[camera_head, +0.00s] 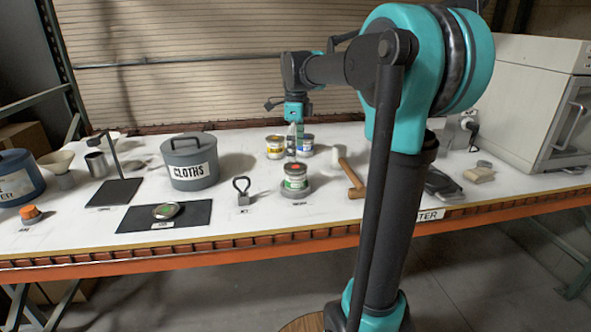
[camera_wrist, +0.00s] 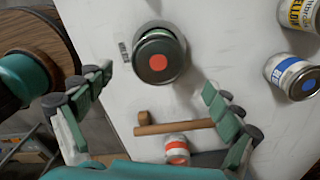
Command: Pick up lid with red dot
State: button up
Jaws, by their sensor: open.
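The lid with the red dot (camera_wrist: 158,62) is dark and round. It sits on top of a can in the wrist view, just ahead of my gripper, and lies roughly centred between the fingers. In the head view the can (camera_head: 295,182) has a green and white label and stands on a round grey base. My gripper (camera_wrist: 158,80) is open with its green fingers spread wide, and nothing is between them. In the head view my gripper (camera_head: 296,140) points down above and slightly behind the can, apart from the lid.
Yellow-label (camera_head: 275,147) and blue-label (camera_head: 307,144) cans stand behind. A wooden-handled hammer (camera_head: 350,175) lies to the right.

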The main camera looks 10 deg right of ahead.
aim_at(295, 167)
notch_tip(295, 167, down, 4)
jog(key=shift+s+a+f, duration=0.1)
jog(key=shift+f, duration=0.1)
jog(key=c, duration=0.9)
